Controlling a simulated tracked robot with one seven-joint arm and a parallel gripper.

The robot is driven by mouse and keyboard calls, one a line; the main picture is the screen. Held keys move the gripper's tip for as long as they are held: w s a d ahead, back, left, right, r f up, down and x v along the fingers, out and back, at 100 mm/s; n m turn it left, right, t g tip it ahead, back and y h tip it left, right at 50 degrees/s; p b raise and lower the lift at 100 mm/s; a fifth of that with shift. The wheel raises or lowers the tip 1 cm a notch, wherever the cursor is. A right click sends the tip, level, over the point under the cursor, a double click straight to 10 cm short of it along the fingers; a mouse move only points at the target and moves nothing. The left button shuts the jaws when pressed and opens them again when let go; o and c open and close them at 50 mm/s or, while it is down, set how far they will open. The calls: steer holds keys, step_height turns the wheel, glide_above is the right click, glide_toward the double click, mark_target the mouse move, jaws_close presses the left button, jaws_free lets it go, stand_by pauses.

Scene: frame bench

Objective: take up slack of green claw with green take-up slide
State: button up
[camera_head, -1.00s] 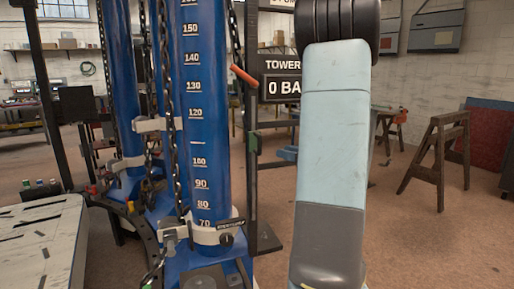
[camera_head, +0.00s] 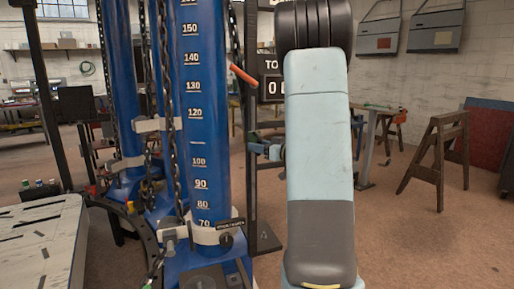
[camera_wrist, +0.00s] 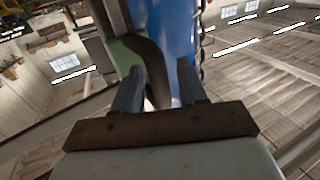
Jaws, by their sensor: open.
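My gripper (camera_wrist: 158,78) is open in the wrist view, its two dark fingers spread with nothing seen held between them. A green part (camera_wrist: 124,50) with a dark curved edge lies just beyond the fingers, at the left one. I cannot tell whether it is the green take-up slide or the green claw, nor whether a finger touches it. A blue column (camera_wrist: 166,32) rises behind it; in the head view the near blue column (camera_head: 203,130) carries a number scale.
Dark chains (camera_head: 168,110) hang along the columns. An orange handle (camera_head: 243,75) juts from beside the near column, by a dark upright post (camera_head: 251,190). A pale slotted table (camera_head: 40,240) stands at left, a brown sawhorse (camera_head: 436,160) at right. The floor at right is largely clear.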

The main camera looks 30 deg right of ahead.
mark_target(259, 156)
jaws_close()
stand_by(0.3)
steer(key=shift+f, duration=0.1)
steer(key=shift+f, duration=1.9)
jaws_free()
steer(key=shift+r, duration=0.1)
steer(key=v, duration=1.3)
steer(key=shift+s, duration=0.4)
